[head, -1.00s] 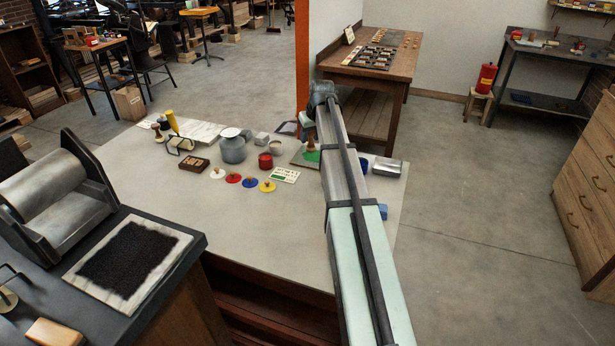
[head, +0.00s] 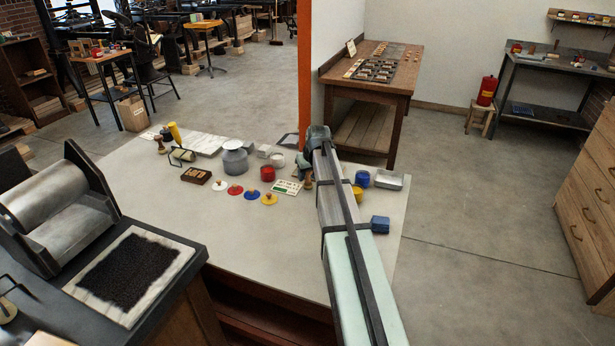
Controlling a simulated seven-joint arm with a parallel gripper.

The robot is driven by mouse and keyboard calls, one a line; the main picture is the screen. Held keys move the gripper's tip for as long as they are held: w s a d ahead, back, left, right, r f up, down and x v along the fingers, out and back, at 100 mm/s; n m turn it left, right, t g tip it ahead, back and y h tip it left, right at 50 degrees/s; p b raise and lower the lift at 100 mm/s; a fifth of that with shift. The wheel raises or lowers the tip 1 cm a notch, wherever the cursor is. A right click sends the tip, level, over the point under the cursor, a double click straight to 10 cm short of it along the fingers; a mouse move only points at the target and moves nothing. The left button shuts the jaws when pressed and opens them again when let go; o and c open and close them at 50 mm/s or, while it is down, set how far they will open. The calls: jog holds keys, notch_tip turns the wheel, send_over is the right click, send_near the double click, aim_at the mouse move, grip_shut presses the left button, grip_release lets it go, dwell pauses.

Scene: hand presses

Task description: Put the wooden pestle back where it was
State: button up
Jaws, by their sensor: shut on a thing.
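The wooden pestle (head: 308,181) shows as a small brown shape just left of my arm, over the right half of the pale table (head: 240,250). My gripper (head: 306,170) points down at its upper end and is shut on it. The fingers are small and partly hidden by my arm, so the exact grip is unclear. I cannot tell whether the pestle's foot touches the table. The green-topped slab seen earlier is not clearly visible now.
A white-and-green card (head: 287,187) lies close left of the pestle. The table's front is clear.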

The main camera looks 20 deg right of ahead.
jog(key=shift+f, duration=0.45)
jog(key=shift+f, duration=0.2)
jog(key=o, duration=1.1)
jog(key=shift+o, duration=0.2)
jog(key=shift+r, duration=0.15)
jog(key=v, duration=1.2)
